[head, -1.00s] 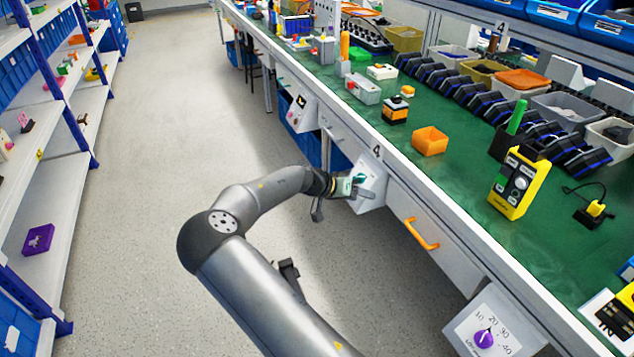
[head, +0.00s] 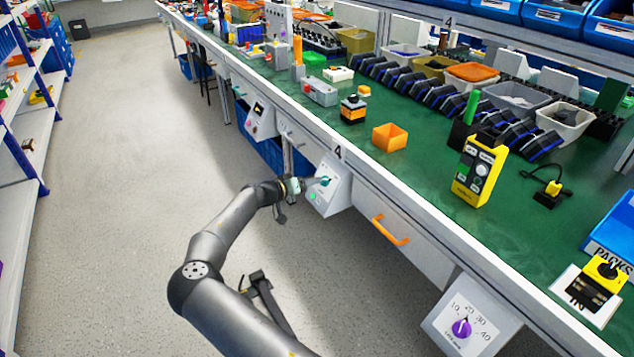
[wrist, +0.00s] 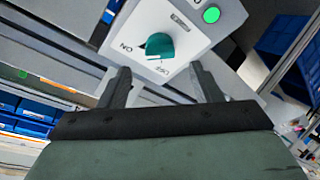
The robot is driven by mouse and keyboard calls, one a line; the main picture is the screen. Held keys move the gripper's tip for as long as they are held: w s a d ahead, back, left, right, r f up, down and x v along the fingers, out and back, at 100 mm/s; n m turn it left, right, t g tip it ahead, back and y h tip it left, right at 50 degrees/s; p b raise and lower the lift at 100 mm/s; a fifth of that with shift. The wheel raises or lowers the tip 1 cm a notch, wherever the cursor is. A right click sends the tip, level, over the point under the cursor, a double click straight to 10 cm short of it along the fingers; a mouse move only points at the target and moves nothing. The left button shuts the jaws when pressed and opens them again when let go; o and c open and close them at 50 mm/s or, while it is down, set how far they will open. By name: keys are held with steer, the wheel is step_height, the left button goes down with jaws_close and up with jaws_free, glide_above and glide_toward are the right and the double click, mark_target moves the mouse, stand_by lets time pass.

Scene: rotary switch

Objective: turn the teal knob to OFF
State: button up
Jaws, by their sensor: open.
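The teal knob (head: 325,181) is on a white switch box (head: 337,197) under the bench edge, below the number 4. In the wrist view the teal knob (wrist: 160,45) shows large, on a white face with inverted lettering. ON is to its left and a partly legible label, seemingly OFF, is below it. A pale mark on the knob's lower edge faces down, close to that lower label. My gripper (wrist: 160,72) is open and empty, its fingers apart and short of the knob. In the head view my gripper (head: 294,189) is just left of the box.
A green light (wrist: 211,15) is on the box's face. An orange drawer handle (head: 391,230) and a purple dial (head: 462,328) are to the right along the bench front. Another control box (head: 261,116) is farther left. The aisle floor (head: 130,190) is clear.

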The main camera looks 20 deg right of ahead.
mark_target(323, 180)
steer(key=x, duration=0.5)
steer(key=shift+d, duration=0.1)
steer(key=c, duration=1)
